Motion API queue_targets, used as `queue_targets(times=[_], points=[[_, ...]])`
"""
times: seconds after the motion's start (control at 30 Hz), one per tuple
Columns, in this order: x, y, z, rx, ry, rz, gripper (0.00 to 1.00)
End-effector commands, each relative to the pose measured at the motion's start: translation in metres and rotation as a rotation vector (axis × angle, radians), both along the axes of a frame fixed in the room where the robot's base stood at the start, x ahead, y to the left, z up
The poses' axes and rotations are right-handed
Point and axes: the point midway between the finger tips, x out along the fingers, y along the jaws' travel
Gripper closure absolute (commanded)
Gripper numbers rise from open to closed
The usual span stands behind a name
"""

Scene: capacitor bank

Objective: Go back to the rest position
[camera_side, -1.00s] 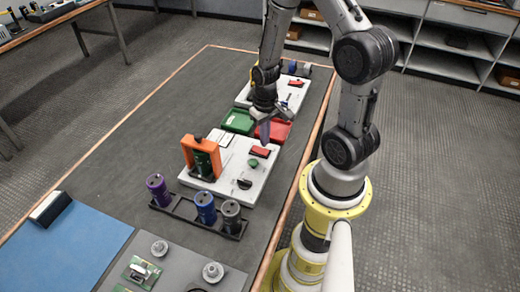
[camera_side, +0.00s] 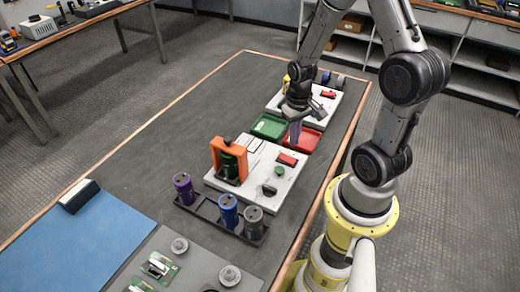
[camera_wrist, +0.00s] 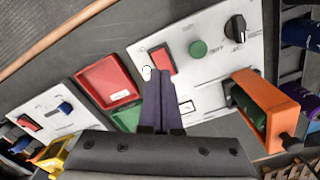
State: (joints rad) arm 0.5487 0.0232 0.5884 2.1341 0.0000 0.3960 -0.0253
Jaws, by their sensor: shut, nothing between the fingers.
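My gripper (camera_side: 295,139) is shut and empty, pointing down above the workbench beside the red tray (camera_side: 318,137). In the wrist view its two dark fingers (camera_wrist: 158,76) lie together, with the near white panel (camera_wrist: 215,100) and the red tray (camera_wrist: 96,76) beyond them. The fingers appear apart from the panel and trays, but their exact height is hard to tell. No rest position is marked in either view.
An orange frame (camera_side: 215,157) around a dark green cylinder stands on the near panel. A rack holds purple (camera_side: 184,188), blue (camera_side: 228,210) and grey (camera_side: 253,220) cylinders. A green tray (camera_side: 264,130) adjoins the red one. The far panel (camera_side: 322,108) lies behind.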

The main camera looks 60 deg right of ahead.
Motion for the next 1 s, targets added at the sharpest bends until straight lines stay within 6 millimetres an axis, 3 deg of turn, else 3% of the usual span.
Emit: queue_targets(times=[0.07, 0.17, 0.3, 0.37, 0.47, 0.6, 0.77, 0.9, 1.0], points=[[0.003, 0.003, 0.001, -0.002, -0.004, 0.015, 1.00], [0.023, 0.010, 0.024, -0.041, -0.073, 0.071, 1.00], [0.053, 0.036, 0.090, -0.116, -0.239, 0.192, 1.00], [0.056, 0.054, 0.123, -0.139, -0.309, 0.249, 1.00], [0.048, 0.084, 0.171, -0.161, -0.412, 0.335, 1.00], [0.014, 0.120, 0.222, -0.170, -0.525, 0.440, 1.00], [-0.034, 0.141, 0.245, -0.160, -0.582, 0.513, 1.00], [-0.064, 0.143, 0.234, -0.138, -0.513, 0.516, 1.00], [-0.069, 0.142, 0.230, -0.129, -0.481, 0.514, 1.00]])
